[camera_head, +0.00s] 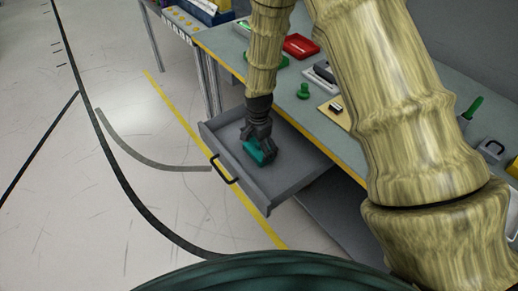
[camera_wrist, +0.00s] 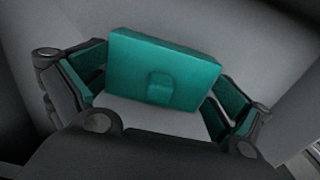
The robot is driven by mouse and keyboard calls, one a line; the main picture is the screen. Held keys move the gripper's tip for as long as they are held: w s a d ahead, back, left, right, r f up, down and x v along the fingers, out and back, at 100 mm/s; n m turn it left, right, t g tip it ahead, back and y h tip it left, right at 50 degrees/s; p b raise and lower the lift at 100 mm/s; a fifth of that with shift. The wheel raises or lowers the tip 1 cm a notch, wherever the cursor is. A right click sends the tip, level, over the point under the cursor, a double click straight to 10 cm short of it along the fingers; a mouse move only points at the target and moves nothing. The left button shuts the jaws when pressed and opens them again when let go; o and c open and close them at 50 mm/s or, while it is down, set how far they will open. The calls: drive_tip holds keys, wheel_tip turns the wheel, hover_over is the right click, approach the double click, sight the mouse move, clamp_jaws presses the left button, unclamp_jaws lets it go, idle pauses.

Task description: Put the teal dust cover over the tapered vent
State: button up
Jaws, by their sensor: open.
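The teal dust cover (camera_head: 257,153) is a box-like piece with a small raised tab on its face. It lies inside the open grey drawer. In the wrist view the cover (camera_wrist: 165,68) sits between my two fingers, one at its left side and one at its right. My gripper (camera_head: 260,145) points down into the drawer and is open around the cover. The finger pads are teal too, so I cannot tell whether they touch it. I cannot pick out the tapered vent in either view.
The drawer (camera_head: 284,197) has low walls and a black front handle (camera_head: 223,169). The workbench (camera_head: 230,54) above holds a red tray (camera_head: 301,46), a green knob-like piece (camera_head: 303,91) and a tan plate (camera_head: 334,113). My arm hides part of the bench. The floor at left is clear.

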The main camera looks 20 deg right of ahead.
drive_tip(key=shift+s+f, duration=0.2)
drive_tip(key=shift+s, duration=0.05)
drive_tip(key=shift+f, duration=0.1)
drive_tip(key=c, duration=0.6)
drive_tip(key=shift+w, duration=0.1)
